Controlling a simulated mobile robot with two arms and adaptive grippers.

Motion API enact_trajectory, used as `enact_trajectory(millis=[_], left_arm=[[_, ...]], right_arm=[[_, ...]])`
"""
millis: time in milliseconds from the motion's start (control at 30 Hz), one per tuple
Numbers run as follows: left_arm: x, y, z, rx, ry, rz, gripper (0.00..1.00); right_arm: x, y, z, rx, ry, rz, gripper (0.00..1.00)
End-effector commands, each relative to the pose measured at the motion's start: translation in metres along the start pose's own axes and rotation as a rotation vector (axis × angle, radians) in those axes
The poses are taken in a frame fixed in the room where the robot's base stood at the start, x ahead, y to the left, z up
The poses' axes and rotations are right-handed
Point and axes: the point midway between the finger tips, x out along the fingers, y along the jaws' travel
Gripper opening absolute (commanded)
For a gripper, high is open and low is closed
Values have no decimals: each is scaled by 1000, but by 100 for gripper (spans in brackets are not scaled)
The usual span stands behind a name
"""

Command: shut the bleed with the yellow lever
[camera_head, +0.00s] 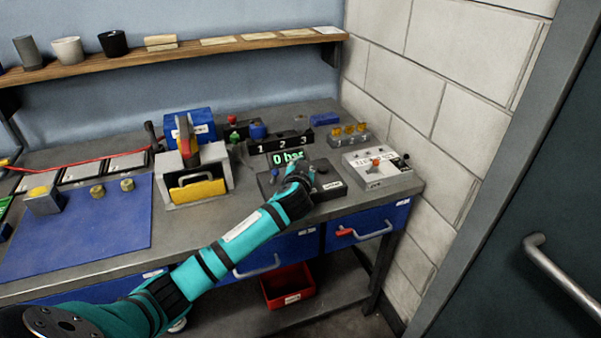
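I cannot tell for sure which part is the bleed's yellow lever. A small yellow piece (5,162) shows at the left picture edge, near the end of a red hose (75,158). A green display (288,157) reads "0 bar" below a dark block numbered 1, 2, 3 (280,142). My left gripper (299,171) is over a dark control box (328,186) just in front of the display. Its fingers are small and partly hidden by the wrist, so I cannot tell whether they are open or touching the box. My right gripper is out of view.
A grey box with a yellow front piece (198,191) stands mid-bench. A panel with an orange knob (378,168) and a block with several amber knobs (348,133) stand right. A blue mat (105,225) lies left. The block wall (440,80) bounds the right.

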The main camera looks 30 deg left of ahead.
Motion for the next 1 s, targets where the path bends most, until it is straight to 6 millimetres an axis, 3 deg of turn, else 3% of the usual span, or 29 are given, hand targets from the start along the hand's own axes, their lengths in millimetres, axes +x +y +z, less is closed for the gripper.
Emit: enact_trajectory(millis=[33, 600, 833, 1000], left_arm=[[-2, 9, 13, -2, -9, 11, 0], [-3, 9, 12, 14, 12, -1, 0], [-2, 7, 10, 16, 17, -4, 34], [-2, 6, 8, 17, 21, -7, 37]], right_arm=[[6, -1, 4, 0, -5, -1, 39], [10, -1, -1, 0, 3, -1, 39], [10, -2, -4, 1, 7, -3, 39], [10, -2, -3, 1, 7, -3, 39]])
